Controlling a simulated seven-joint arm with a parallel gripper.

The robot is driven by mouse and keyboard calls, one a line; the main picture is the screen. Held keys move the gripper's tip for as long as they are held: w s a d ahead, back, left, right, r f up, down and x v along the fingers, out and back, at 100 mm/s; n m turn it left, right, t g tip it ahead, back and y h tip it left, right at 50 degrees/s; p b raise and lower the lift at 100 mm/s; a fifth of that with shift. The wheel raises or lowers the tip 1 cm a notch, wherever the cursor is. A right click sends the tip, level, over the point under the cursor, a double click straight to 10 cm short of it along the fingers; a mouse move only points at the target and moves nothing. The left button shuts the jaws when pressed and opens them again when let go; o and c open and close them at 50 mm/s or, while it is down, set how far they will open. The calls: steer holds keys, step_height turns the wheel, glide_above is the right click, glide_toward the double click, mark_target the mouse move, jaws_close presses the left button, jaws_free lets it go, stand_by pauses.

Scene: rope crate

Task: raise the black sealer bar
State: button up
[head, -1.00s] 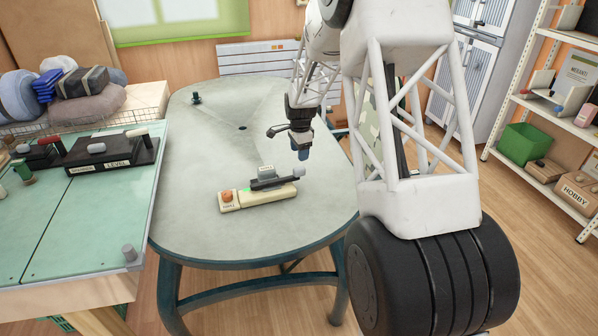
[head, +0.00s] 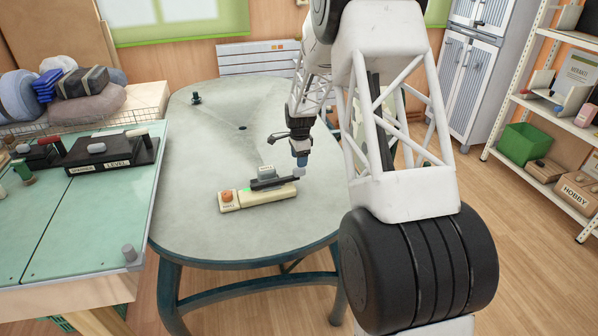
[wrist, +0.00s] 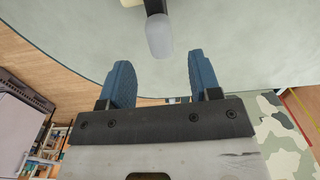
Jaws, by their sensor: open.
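The sealer (head: 240,199) is a cream unit with an orange knob at its left end, lying on the round grey-green table. Its black sealer bar (head: 270,183) lies low along the top and ends at the right in a grey knob (head: 298,172). In the wrist view the grey knob (wrist: 159,37) hangs from the black bar (wrist: 153,6), beyond and between the fingertips. My gripper (wrist: 156,75) has two blue fingers spread apart with nothing between them. In the head view my gripper (head: 302,160) is just above the grey knob; whether they touch is unclear.
The table (head: 200,130) is mostly clear, with a small dark green object (head: 196,98) at its far left. A workbench (head: 100,200) with a black lever box (head: 110,152) stands at the left. Shelves (head: 545,110) stand at the right.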

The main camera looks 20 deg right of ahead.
mark_target(299, 171)
steer(key=shift+w+f, duration=0.1)
steer(key=shift+f, duration=3.15)
steer(key=c, duration=1)
